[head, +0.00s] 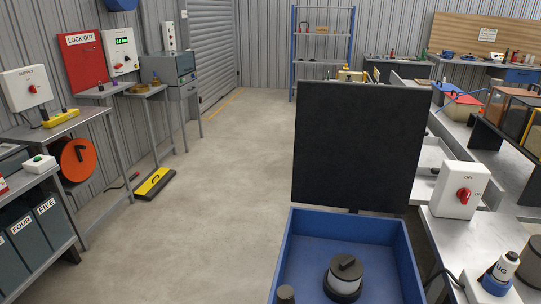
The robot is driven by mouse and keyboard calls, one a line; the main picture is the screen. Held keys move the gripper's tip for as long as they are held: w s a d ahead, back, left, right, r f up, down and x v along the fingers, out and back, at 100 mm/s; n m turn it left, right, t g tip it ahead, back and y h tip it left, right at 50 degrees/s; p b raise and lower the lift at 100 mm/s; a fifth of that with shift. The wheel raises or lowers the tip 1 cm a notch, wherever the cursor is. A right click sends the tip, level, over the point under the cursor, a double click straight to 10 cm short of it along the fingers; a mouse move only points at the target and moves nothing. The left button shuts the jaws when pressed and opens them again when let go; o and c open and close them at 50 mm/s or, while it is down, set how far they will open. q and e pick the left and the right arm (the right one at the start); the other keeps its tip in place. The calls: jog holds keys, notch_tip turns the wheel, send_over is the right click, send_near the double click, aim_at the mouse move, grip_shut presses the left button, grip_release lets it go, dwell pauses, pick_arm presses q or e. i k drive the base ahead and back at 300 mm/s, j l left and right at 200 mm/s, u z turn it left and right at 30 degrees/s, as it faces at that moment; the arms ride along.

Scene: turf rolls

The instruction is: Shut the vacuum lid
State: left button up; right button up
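A large flat black panel (358,143) stands upright at the far edge of an open blue box (408,262) in the lower middle of the head view. It looks like the box's raised lid. Inside the box stands a pale round canister with a black cap and black base (343,283). A small dark knob (286,294) shows at the bottom edge of the view. The box's near side is cut off by the frame. Neither of my grippers is in view.
Right of the box is a grey bench (480,238) with a white switch box (460,190) bearing a red knob, and a bottle (503,268). Left are shelves and a bench (62,128).

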aim_at(357, 147)
jog(key=u, duration=0.6)
jog(key=i+j, duration=0.1)
jog(key=j, duration=0.3)
jog(key=i+j+u, duration=0.1)
jog(key=j, duration=0.3)
jog(key=i+j, duration=0.2)
jog(key=j, duration=0.2)
jog(key=i+j+z, duration=0.1)
jog(key=i+j, duration=0.8)
jog(key=i+z, duration=0.45)
jog(key=i, duration=0.15)
jog(key=i+j+z, duration=0.1)
jog(key=i+z, duration=0.4)
jog(key=i, duration=0.15)
jog(key=i+z, duration=0.2)
jog(key=i, duration=0.45)
jog(key=i+j+z, duration=0.15)
jog(key=i, duration=0.5)
jog(key=i+z, duration=0.45)
jog(key=z, duration=0.25)
jog(key=i+z, duration=0.45)
jog(key=z, duration=0.3)
jog(key=i+z, duration=0.1)
jog(key=z, duration=0.3)
jog(key=i+z, duration=0.1)
jog(key=z, duration=0.3)
jog(key=i+j+z, duration=0.1)
jog(key=z, duration=0.3)
